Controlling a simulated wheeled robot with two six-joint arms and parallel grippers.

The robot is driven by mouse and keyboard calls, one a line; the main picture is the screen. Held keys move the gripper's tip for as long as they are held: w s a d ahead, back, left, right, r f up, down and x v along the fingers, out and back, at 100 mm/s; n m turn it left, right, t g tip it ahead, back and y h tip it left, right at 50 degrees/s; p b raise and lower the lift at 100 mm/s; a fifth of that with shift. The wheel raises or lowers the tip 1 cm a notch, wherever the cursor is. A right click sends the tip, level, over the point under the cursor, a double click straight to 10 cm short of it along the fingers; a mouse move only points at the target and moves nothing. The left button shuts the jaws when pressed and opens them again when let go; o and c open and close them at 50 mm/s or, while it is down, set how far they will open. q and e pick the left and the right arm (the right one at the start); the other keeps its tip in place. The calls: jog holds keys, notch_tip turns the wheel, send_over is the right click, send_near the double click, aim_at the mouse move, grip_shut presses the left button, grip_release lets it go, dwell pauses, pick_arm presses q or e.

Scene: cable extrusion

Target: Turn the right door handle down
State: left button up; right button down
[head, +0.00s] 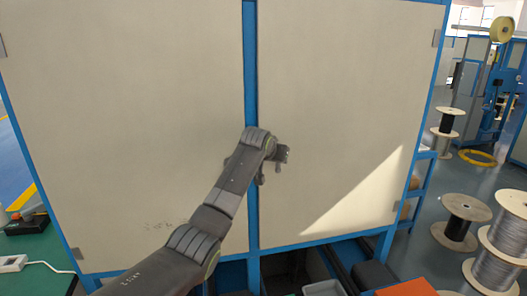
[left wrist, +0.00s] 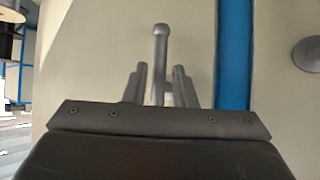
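The right door (head: 335,110) is a large beige panel to the right of the blue centre post (head: 251,60) in the head view. Its handle (left wrist: 161,50) is a grey lever with a rounded end, seen in the left wrist view. My left gripper (left wrist: 160,75) is at this handle, with one finger on each side of the lever. Narrow gaps show between fingers and lever, so it looks open around it. In the head view my left arm hides most of the handle and gripper. My right gripper is not in view.
The left door (head: 130,100) is left of the post; a round grey knob (left wrist: 308,53) shows across the post in the left wrist view. Cable spools (head: 463,220) stand on the floor at the right. A green table (head: 45,245) is at the lower left.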

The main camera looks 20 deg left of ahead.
pick_arm(q)
jog(key=b+v, duration=0.4)
jog(key=v, duration=0.9)
